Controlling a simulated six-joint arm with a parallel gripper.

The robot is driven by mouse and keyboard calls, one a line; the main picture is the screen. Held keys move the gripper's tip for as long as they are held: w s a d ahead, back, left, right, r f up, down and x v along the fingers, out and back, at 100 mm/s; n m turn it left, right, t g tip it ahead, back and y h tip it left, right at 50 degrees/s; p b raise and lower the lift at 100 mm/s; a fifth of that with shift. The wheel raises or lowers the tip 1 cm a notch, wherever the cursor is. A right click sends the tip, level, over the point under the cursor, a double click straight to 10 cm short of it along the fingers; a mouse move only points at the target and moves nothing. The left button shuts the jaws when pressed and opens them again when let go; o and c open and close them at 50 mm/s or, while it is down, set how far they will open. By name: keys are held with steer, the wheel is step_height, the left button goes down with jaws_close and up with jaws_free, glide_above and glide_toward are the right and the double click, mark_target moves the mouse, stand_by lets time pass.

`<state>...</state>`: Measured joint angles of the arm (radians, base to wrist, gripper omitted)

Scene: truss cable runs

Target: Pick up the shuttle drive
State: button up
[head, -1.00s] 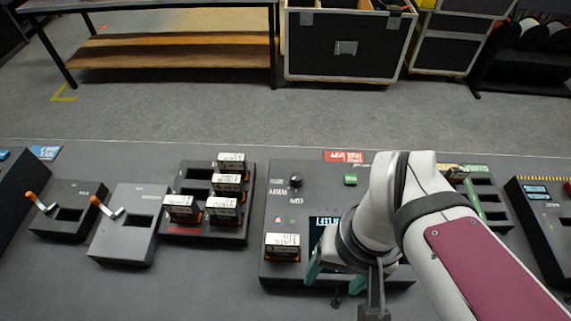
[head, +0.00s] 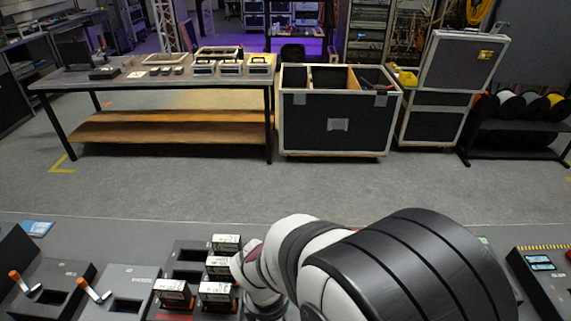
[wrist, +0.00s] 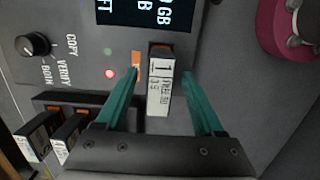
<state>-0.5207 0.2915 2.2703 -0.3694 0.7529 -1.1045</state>
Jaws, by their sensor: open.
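A black drive with a white label (wrist: 160,88), which I take for the shuttle drive, stands at the console with the knob and display in the wrist view. My gripper (wrist: 161,73) is open, with one teal finger on each side of this drive. Gaps show between the fingers and the drive; I cannot tell how deep the fingers reach. In the head view my arm hides the gripper, this drive and most of the console.
Several labelled drives stand in a rack (head: 193,245) left of my arm; two also show in the wrist view (wrist: 68,135). Two lever boxes (head: 40,285) stand farther left. The console has a knob (wrist: 32,45), a red light (wrist: 110,73) and a display (wrist: 135,12).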

step_height(320, 180, down, 2)
steer(key=shift+d+f, duration=0.15)
steer(key=shift+f, duration=0.05)
jaws_close()
